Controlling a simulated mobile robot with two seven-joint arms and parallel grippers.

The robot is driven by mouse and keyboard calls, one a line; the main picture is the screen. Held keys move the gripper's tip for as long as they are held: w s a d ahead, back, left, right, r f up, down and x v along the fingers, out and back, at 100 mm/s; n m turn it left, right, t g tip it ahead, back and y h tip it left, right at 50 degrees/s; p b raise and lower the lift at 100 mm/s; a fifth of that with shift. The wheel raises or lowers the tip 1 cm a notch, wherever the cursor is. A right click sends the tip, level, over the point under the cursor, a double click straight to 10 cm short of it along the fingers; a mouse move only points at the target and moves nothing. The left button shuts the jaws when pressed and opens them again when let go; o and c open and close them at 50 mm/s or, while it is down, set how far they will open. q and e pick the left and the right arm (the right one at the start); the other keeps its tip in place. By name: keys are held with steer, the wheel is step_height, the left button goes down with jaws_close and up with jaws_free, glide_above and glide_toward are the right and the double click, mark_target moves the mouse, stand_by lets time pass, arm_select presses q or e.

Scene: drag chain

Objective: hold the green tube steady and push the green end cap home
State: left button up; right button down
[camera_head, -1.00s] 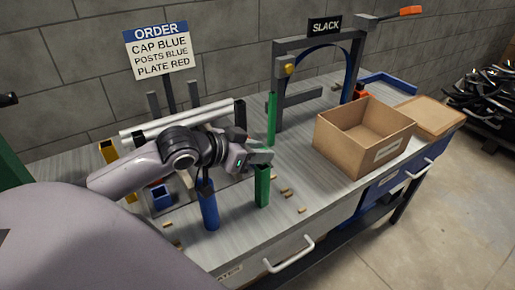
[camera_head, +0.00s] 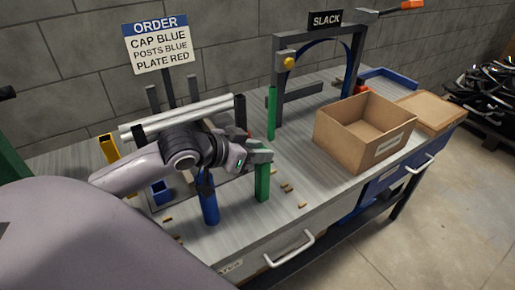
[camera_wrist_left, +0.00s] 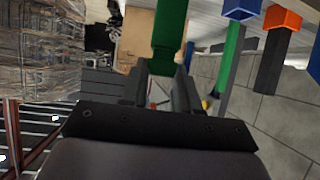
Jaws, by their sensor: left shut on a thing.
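The green tube (camera_head: 262,182) stands upright near the front of the bench. My left gripper (camera_head: 260,152) is shut on its upper part. In the left wrist view the green tube (camera_wrist_left: 169,32) runs between the two fingers (camera_wrist_left: 160,88). A second, thinner green post (camera_head: 271,113) stands behind it in the head view. I cannot make out a separate green end cap; the top of the tube is covered by the gripper. My right gripper is not in view.
A blue tube (camera_head: 209,206) stands just left of the green one. Small brass pieces (camera_head: 287,187) lie to its right. An open cardboard box (camera_head: 335,142) stands further right, and a grey frame (camera_head: 278,75) stands behind. A sign (camera_head: 157,45) reads cap blue, posts blue, plate red.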

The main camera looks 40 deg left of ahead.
arm_select(q)
steer(key=o, duration=1.1)
steer(key=shift+v, duration=3.6)
steer(key=shift+f, duration=0.1)
